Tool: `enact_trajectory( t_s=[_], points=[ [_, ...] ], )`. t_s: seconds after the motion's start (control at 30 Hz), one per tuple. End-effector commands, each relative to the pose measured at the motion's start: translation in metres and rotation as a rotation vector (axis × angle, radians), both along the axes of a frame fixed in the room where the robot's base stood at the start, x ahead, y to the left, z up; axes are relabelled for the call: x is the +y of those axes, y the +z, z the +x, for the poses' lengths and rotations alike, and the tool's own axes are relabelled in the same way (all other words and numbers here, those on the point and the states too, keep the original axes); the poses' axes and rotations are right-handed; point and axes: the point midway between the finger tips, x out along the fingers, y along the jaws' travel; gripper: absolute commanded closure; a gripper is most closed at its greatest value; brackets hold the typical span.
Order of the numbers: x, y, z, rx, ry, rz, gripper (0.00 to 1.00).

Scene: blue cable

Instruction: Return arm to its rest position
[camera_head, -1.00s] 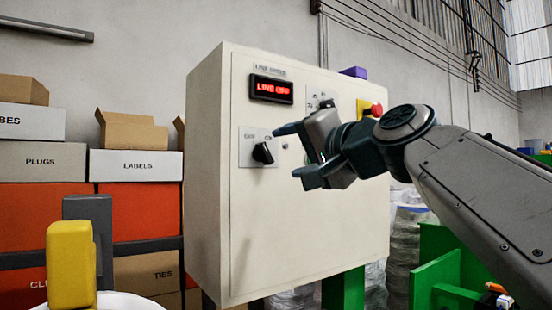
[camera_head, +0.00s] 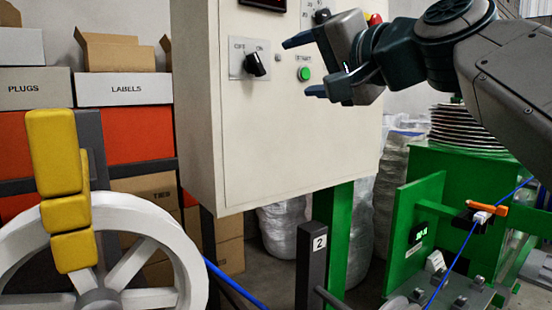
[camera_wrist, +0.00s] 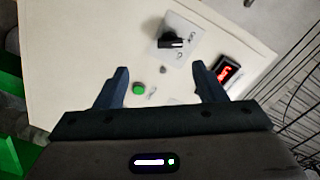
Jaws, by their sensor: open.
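My gripper (camera_head: 307,67) is open and empty in front of the white control box (camera_head: 215,140), on the right half of its face in the head view. Its two dark fingers point left in that view. The wrist view also shows my gripper (camera_wrist: 160,85) with its fingers apart and the box face beyond them. A black rotary switch (camera_head: 256,65) sits left of the fingertips and also shows in the wrist view (camera_wrist: 172,42). A green start button (camera_head: 304,74) is close to the fingers in the picture.
A white wheel (camera_head: 185,250) with a yellow part (camera_head: 55,150) stands at lower left. Stacked boxes (camera_head: 125,90) are behind it. A green stand (camera_head: 410,230) with an orange clip (camera_head: 487,208) and a blue cable (camera_head: 452,268) is at lower right. A post marked 2 (camera_head: 318,270) stands at bottom centre.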

Motion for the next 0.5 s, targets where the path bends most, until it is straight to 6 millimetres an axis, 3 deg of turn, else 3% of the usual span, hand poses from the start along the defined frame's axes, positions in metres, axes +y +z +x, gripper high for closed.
enact_trajectory(
  t_s=[0.13, 0.27, 0.37, 0.5],
  points=[
    [-0.003, -0.046, 0.013, 0.119, -0.025, -0.137, 0.36],
    [-0.010, -0.116, 0.014, 0.270, -0.037, -0.325, 0.36],
    [-0.020, -0.172, 0.003, 0.387, -0.028, -0.476, 0.36],
    [-0.036, -0.245, -0.028, 0.549, 0.011, -0.688, 0.36]
  ],
)
